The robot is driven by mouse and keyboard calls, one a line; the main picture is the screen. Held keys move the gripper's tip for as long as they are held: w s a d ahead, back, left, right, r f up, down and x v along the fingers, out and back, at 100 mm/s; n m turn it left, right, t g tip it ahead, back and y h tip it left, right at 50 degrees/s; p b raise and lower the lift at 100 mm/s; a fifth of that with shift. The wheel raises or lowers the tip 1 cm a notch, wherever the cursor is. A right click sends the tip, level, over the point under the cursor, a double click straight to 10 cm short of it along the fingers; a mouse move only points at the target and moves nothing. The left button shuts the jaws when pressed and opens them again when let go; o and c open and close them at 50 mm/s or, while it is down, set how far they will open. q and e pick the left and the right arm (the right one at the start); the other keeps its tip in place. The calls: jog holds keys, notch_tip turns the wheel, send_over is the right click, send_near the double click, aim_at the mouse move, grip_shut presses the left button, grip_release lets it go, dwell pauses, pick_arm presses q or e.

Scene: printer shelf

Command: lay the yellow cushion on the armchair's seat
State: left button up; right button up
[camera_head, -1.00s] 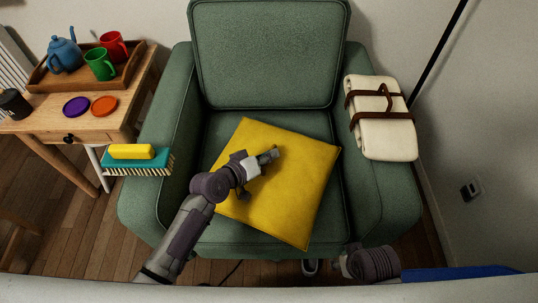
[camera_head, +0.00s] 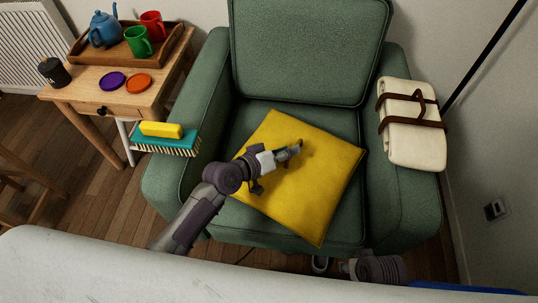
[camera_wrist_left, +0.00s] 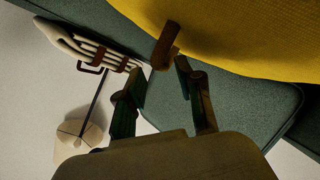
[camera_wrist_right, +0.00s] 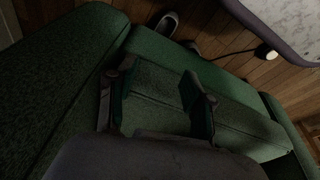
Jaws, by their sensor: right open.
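The yellow cushion (camera_head: 310,195) is over the seat of the green armchair (camera_head: 345,121), turned like a diamond. I cannot tell whether it rests fully on the seat. My left gripper (camera_head: 297,145) is above the cushion's middle, its fingers partly closed about a brown tab (camera_wrist_left: 166,45) that appears to belong to the cushion. In the left wrist view the cushion's yellow cover (camera_wrist_left: 250,35) fills the top right. My right gripper (camera_wrist_right: 157,85) is open and empty, by the armchair's front; its fingers are out of the head view.
A folded cream blanket (camera_head: 415,148) with brown straps lies on the right armrest. A wooden side table (camera_head: 85,82) with a tray and mugs stands left. A floor lamp pole (camera_head: 485,55) is at right.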

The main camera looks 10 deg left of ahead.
pick_arm(q)
jog(key=p+v, duration=0.1)
jog(key=v, duration=0.8)
jog(key=shift+r, duration=0.1)
pick_arm(e)
jog(key=f, duration=0.2)
jog(key=s+f, duration=0.1)
jog(key=f, duration=0.1)
jog(key=shift+f, duration=0.4)
